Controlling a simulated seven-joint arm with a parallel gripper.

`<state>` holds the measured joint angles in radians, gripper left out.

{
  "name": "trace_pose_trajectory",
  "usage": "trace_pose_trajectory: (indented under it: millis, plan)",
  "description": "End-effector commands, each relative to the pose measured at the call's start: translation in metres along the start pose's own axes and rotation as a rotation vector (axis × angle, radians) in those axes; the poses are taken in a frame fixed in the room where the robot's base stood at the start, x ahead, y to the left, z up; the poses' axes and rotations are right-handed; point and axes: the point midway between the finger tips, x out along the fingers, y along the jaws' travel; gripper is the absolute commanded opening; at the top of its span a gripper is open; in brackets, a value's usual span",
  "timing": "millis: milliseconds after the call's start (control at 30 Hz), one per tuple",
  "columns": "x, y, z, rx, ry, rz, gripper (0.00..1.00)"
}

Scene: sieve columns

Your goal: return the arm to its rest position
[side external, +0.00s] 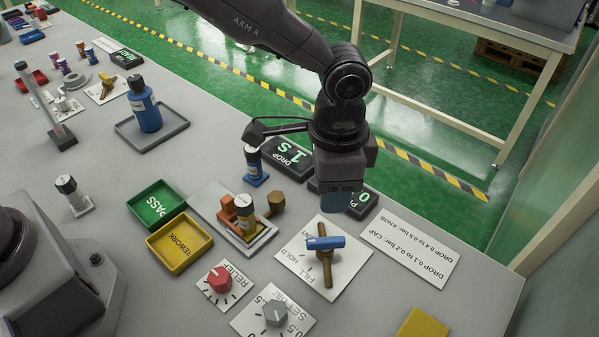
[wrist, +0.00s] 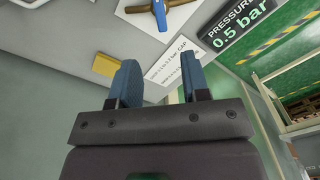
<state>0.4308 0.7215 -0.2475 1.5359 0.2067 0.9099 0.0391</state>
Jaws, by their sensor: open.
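My gripper (side external: 342,203) hangs over the back right part of the table in the side external view, near the dark displays. Its two blue fingers show in the wrist view (wrist: 160,78), apart with nothing between them. In the side view the fingers overlap, and part of one display is hidden behind the gripper. The blue-handled valve (side external: 325,243) on its FILL/HOLD plate stands just in front of the gripper, apart from it in the picture. The valve also shows at the top of the wrist view (wrist: 160,12).
A grey tray (side external: 268,240) holds a column and fittings. Green PASS (side external: 158,207) and yellow REWORK (side external: 180,243) bins stand left of it. Red (side external: 220,278) and grey (side external: 275,312) knobs sit in front. A yellow block (side external: 423,324) lies front right. The table is clear around it.

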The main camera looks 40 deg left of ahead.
Motion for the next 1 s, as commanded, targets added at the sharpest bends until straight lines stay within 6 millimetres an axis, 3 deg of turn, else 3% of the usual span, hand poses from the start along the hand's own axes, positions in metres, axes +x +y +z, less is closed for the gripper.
trace_pose_trajectory:
  millis: [100, 167, 233, 467, 700, 1000]
  plan:
    - [0.004, 0.003, 0.005, -0.008, -0.016, 0.01, 0.43]
    - [0.011, 0.005, 0.016, -0.016, -0.045, 0.018, 0.43]
    - [0.004, 0.004, 0.033, -0.035, -0.062, 0.016, 0.43]
    - [-0.058, -0.027, 0.102, -0.187, -0.025, -0.025, 0.43]
    - [-0.12, -0.051, 0.19, -0.403, 0.09, -0.072, 0.43]
    - [-0.16, -0.052, 0.287, -0.658, 0.298, -0.123, 0.43]
